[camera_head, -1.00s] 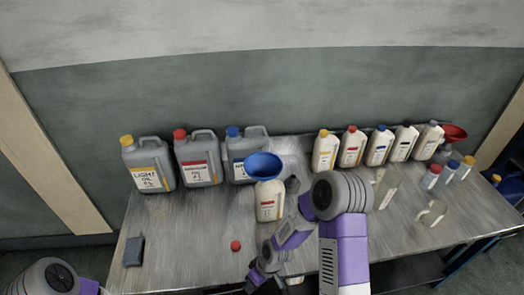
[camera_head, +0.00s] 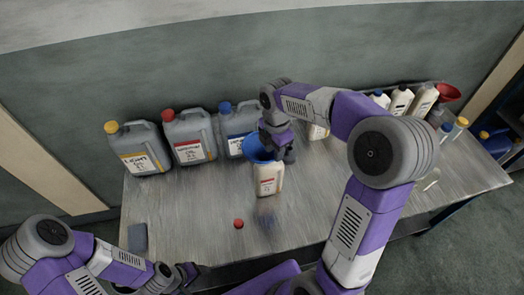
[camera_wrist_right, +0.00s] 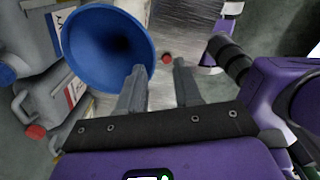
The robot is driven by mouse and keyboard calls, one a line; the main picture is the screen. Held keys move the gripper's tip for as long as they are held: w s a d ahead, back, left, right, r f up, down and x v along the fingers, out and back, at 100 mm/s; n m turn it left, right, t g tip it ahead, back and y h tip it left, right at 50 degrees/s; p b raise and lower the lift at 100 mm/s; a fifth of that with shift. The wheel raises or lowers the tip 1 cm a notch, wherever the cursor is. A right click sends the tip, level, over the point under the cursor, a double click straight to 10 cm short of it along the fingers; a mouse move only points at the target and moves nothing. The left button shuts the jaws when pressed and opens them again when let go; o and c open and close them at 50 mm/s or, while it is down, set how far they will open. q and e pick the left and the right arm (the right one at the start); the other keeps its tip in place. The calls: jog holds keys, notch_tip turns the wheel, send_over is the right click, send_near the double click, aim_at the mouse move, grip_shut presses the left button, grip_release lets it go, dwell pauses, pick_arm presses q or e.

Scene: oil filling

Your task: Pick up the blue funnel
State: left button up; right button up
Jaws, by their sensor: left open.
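The blue funnel (camera_head: 253,149) sits in the mouth of a cream bottle (camera_head: 268,180) with a red label. My right gripper (camera_head: 281,155) is over the funnel's right side and hides part of it. In the right wrist view the funnel's wide bowl (camera_wrist_right: 105,48) is at the upper left. There the right gripper's fingers (camera_wrist_right: 160,75) are apart with nothing between them. The left finger overlaps the funnel's rim; I cannot tell whether they touch. My left gripper (camera_head: 190,272) is open and empty near the table's front edge.
Several grey jugs (camera_head: 188,138) stand behind and left of the funnel. A red cap (camera_head: 239,224) and a dark block (camera_head: 138,238) lie on the metal table (camera_head: 190,215). Cream bottles (camera_head: 401,101) and a red funnel (camera_head: 447,92) are at the right, partly behind my right arm.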

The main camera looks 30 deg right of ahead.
jog(key=f, duration=0.1)
jog(key=w+f, duration=0.1)
jog(key=f, duration=0.2)
jog(key=shift+w+d+f, duration=0.25)
jog(key=shift+w+d, duration=0.05)
jog(key=shift+d, duration=0.05)
jog(key=shift+s+f, duration=0.15)
jog(key=shift+f, duration=0.05)
jog(key=shift+s, duration=0.2)
jog(key=shift+w, duration=0.2)
jog(key=c, duration=0.3)
jog(key=shift+s, duration=0.1)
grip_shut()
